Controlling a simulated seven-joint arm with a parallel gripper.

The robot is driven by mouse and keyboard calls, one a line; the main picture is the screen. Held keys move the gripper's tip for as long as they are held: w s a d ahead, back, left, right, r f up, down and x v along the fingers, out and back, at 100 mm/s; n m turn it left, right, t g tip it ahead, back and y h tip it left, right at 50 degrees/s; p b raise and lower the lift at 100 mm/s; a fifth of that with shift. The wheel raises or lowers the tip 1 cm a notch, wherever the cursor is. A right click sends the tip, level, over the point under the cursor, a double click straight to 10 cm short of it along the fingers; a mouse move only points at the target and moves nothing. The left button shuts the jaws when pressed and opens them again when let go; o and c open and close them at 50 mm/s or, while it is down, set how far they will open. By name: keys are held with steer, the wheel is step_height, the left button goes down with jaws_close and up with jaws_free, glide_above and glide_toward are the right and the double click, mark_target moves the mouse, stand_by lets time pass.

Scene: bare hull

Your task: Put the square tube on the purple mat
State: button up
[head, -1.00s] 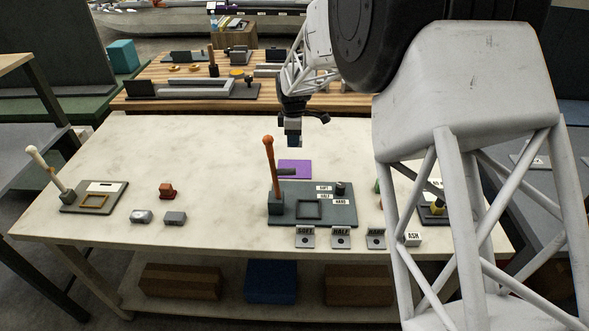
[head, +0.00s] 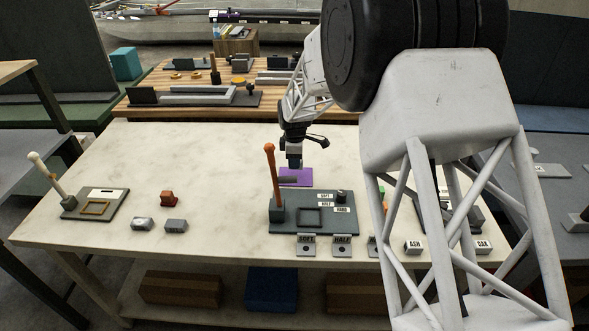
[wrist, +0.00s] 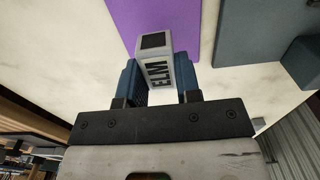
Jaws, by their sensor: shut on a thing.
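My gripper (head: 295,163) is shut on the square tube (wrist: 158,66), a pale grey piece with ELM lettering on its side and a dark square end. The blue fingers hold it from both sides in the wrist view. The purple mat (head: 303,178) lies flat on the pale table, behind the dark board. The gripper is at the mat's far edge in the head view. In the wrist view the tube's end overlaps the edge of the purple mat (wrist: 182,18). I cannot tell whether tube and mat touch. The tube is too small to make out in the head view.
A dark board (head: 330,224) with an orange upright handle (head: 270,165) stands in front of the mat; a dark bar overlaps the mat's left part. Labelled blocks (head: 342,245) line the front edge. A red piece (head: 168,198) lies left. The table's left back is clear.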

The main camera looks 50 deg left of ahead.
steer(key=shift+f, duration=0.1)
steer(key=shift+f, duration=1.85)
steer(key=shift+f, duration=0.15)
steer(key=o, duration=0.9)
steer(key=shift+r, duration=0.2)
step_height(320, 180, up, 12)
steer(key=shift+f, duration=0.1)
